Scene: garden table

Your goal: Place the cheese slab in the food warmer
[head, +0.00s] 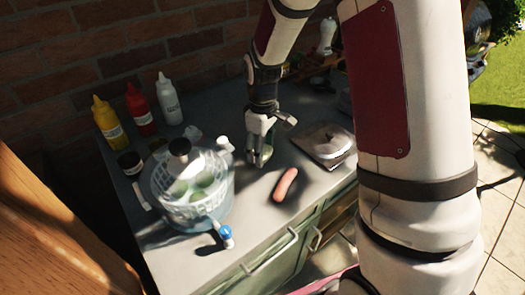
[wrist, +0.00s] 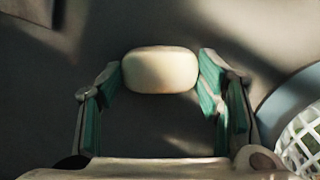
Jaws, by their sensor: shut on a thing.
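My gripper (head: 260,156) is low over the middle of the grey counter, between the salad spinner and the metal food warmer. In the wrist view a pale cream, rounded block, which looks like the cheese slab (wrist: 160,70), sits between the green-lined fingertips, and the gripper is shut on it. I cannot make out the slab in the head view, where the fingers cover it. The food warmer (head: 325,142) appears to be the low silver box with a lid, right of my gripper. Its lid looks closed.
A salad spinner (head: 170,210) with green items inside stands left of my gripper; its basket shows at the wrist view's right edge (wrist: 303,140). A sausage (head: 285,184) lies right of the gripper, nearer the front edge. Yellow (head: 108,122), red (head: 140,110) and white (head: 170,103) bottles stand at the back left.

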